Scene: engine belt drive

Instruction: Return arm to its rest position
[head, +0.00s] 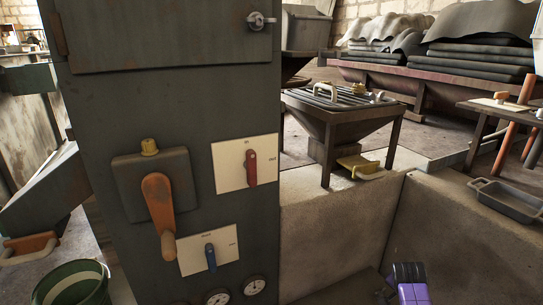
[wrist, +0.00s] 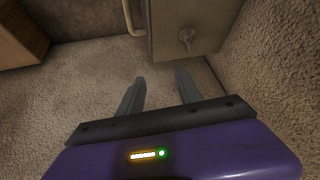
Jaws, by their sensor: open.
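My gripper (wrist: 158,88) shows in the wrist view with its two grey fingers apart and nothing between them. Beyond the fingers is the bare speckled floor or wall surface. A grey box (wrist: 192,28) with a small knob or lever stands just past the fingertips, apart from them. In the head view my purple arm (head: 412,290) shows at the bottom, right of centre, in front of the low concrete wall. The gripper's fingers cannot be made out there.
A dark control cabinet (head: 95,110) fills the left, with an orange crank handle (head: 159,205), a red switch (head: 252,168) and a blue switch (head: 210,257). A low concrete wall (head: 335,235) stands right of it. A hopper table (head: 345,120), a grey tray (head: 507,202) and a green-rimmed bucket (head: 72,285) stand around.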

